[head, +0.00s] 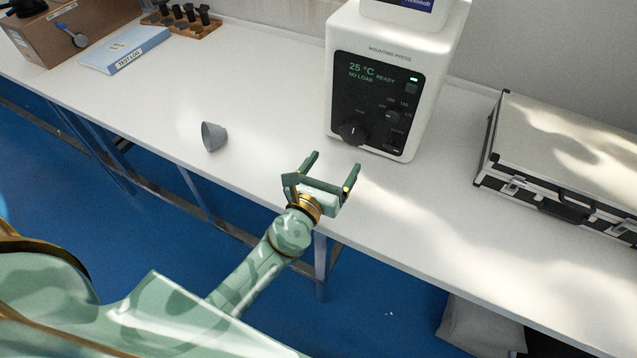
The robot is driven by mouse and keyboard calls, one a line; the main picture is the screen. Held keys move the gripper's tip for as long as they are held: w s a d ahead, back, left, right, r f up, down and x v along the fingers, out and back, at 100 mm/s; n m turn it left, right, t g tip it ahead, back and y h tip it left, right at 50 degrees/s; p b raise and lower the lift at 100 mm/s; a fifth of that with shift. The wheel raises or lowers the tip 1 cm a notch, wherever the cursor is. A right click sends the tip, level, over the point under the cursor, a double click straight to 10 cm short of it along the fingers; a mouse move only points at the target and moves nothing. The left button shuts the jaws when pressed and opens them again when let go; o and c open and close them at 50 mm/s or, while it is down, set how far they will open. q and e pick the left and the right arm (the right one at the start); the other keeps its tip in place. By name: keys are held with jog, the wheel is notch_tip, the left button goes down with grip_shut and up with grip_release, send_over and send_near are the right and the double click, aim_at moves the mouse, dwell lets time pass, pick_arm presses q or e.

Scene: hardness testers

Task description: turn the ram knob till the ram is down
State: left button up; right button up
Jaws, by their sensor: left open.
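The mounting press (391,70) is a white machine at the back of the bench, with a dark panel (375,97) reading "25 °C READY" and "NO LOAD". A larger black knob (352,131) sits low on the left of the panel, and a smaller knob (393,117) with numbers around it sits to its upper right. I cannot read which is the ram knob, and the ram itself is not visible. My left gripper (332,164) is open and empty, in front of and below the larger knob, apart from the press. My right gripper is not in view.
A grey cup-like cone (213,137) lies on the white bench (265,95) left of my gripper. A silver and black case (565,150) stands at the right. A blue-white test log (125,48), a cardboard box (75,28) and a wooden rack (190,29) are at the back left.

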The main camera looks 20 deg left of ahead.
pick_arm(q)
jog(key=s, duration=0.6)
jog(key=shift+s+a, duration=0.1)
jog(key=shift+s, duration=0.2)
